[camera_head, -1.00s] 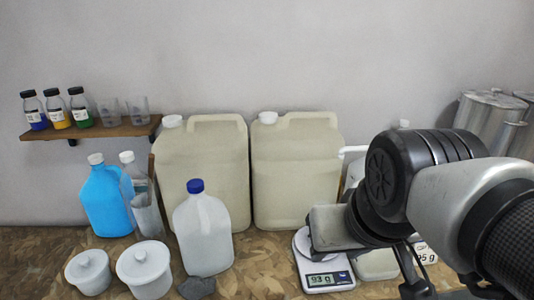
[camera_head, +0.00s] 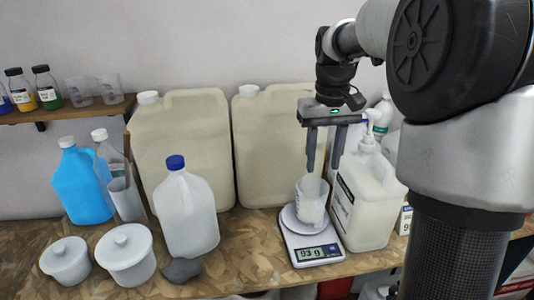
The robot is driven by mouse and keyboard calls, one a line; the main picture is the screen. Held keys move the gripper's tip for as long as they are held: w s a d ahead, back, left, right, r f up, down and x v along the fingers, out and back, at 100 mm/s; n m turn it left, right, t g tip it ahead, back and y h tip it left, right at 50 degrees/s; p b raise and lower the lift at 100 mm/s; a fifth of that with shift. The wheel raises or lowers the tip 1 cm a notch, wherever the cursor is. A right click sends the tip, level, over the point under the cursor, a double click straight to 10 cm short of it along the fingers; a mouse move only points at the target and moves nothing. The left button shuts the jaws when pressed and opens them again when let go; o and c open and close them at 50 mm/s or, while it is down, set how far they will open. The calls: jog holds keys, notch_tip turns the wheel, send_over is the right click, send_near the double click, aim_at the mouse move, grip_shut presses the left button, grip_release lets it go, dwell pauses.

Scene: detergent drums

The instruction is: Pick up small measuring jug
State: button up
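A small translucent measuring jug (camera_head: 312,200) stands upright on the round pan of a white kitchen scale (camera_head: 318,254). The scale's display shows about 93 g. My gripper (camera_head: 324,166) points down with its two dark fingers apart and empty. The fingertips are just above the jug's rim, slightly to the right of its middle in the picture. I cannot tell the exact depth between fingers and jug. A taller clear jug (camera_head: 127,202) stands at the left, and small clear beakers (camera_head: 109,89) are on the wall shelf.
A white pump bottle (camera_head: 368,205) stands close to the right of the scale. Large beige canisters (camera_head: 185,150) are behind. A blue-capped white jug (camera_head: 187,215), lidded tubs (camera_head: 125,257) and a blue bottle (camera_head: 80,185) fill the left side.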

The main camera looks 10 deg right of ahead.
send_near(321, 207)
jog(key=f, duration=0.7)
jog(key=shift+w+a, duration=0.25)
jog(key=shift+a, duration=0.05)
jog(key=shift+s+d+f, duration=0.1)
jog(key=shift+d+f, duration=0.05)
jog(key=shift+f, duration=1.2)
jog(key=shift+s+d+f, duration=0.1)
jog(key=shift+f, duration=1.25)
jog(key=shift+c, duration=0.3)
grip_shut()
